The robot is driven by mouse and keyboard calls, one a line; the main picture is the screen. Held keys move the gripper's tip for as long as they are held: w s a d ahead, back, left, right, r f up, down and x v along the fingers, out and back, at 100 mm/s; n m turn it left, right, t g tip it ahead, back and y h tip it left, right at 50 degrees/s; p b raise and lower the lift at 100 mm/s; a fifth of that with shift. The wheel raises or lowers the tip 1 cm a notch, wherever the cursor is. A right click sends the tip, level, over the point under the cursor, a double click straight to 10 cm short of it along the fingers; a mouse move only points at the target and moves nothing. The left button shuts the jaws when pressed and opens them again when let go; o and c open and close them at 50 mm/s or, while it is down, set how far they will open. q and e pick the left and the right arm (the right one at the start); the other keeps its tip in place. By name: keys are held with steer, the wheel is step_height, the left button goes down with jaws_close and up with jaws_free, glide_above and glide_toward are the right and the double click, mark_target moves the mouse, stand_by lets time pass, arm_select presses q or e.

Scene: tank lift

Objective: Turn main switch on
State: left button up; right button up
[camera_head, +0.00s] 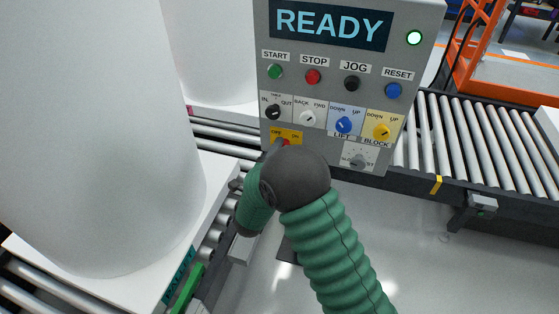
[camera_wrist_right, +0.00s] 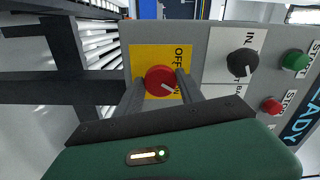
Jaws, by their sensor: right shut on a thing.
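The main switch is a red round knob (camera_wrist_right: 160,80) on a yellow plate (camera_wrist_right: 146,58) lettered OFF and ON, low on the left of the grey control panel (camera_head: 423,60). Its white mark slants to the lower right in the wrist view, towards the partly covered ON lettering. My right gripper (camera_wrist_right: 161,84) is shut on the knob, one finger on each side of it. In the head view my right arm and wrist cover much of the switch, and only a bit of red knob (camera_head: 285,141) shows. My left gripper is not in view.
The panel display (camera_head: 331,25) reads READY and a lamp (camera_head: 414,38) glows beside it. Black, white, blue and yellow selectors sit just above the switch. A large white tank (camera_head: 95,130) stands close on the left. A roller conveyor (camera_head: 470,135) runs on the right.

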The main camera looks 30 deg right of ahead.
steer(key=shift+s+f+m+b, duration=0.1)
steer(key=shift+f+m+b, duration=0.2)
steer(key=shift+m+b, duration=1)
steer(key=o, duration=1.2)
steer(key=shift+c, duration=0.2)
steer(key=shift+o, duration=1.1)
steer(key=shift+r, duration=0.15)
steer(key=p+v, duration=0.1)
steer(key=v, duration=1.6)
